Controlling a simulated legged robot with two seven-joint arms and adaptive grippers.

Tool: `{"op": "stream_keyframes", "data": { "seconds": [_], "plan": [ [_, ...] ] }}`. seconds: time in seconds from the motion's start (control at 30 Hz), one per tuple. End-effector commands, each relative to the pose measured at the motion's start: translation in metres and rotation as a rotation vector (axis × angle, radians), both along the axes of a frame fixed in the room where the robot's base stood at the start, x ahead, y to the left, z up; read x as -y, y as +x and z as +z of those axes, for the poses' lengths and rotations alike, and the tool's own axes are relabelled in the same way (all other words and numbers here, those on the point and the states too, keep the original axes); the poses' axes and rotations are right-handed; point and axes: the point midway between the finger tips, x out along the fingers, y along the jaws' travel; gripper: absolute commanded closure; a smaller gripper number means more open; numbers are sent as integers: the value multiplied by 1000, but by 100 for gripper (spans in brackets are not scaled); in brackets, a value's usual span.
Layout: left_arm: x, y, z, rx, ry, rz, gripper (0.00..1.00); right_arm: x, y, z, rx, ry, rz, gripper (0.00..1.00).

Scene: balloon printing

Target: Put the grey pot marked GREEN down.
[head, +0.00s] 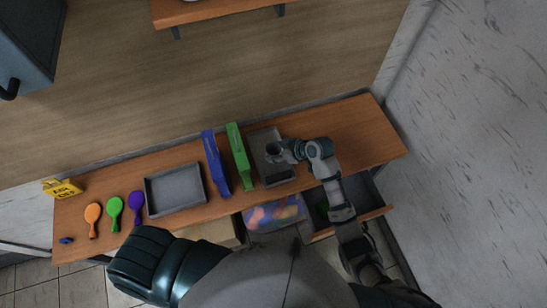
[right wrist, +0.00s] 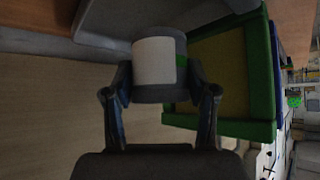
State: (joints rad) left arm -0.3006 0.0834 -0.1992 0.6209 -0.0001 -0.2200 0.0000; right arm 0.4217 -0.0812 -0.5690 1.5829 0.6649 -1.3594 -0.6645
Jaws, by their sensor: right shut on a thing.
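My right gripper (head: 288,150) is shut on a small dark grey pot (head: 272,152). In the right wrist view, the same pot (right wrist: 153,62) sits between the two fingers (right wrist: 160,92). It has a white label with a green patch at its right edge; I cannot read any word on it. In the head view the pot is over the upper part of a narrow grey tray (head: 270,137). I cannot tell whether it touches the tray. My left gripper is not in view.
Left of the tray stand a green frame (head: 239,158) and a blue frame (head: 215,164), close to the pot. An open drawer (head: 350,211) is below. The table's right end is clear.

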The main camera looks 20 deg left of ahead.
Motion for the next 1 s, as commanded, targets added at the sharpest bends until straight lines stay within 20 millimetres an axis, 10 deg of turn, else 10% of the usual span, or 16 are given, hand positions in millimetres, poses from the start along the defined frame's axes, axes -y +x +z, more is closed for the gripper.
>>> {"op": "stream_keyframes", "data": {
  "seconds": [0.63,0.67,0.77,1.0],
  "plan": [
    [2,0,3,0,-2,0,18,-1,0,-59,2,-4,3,64],
    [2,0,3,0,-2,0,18,-1,0,-59,2,-4,3,40],
    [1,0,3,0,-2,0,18,0,0,-59,2,-2,2,18],
    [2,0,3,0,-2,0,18,-1,0,-58,2,-4,3,18]
  ]
}}
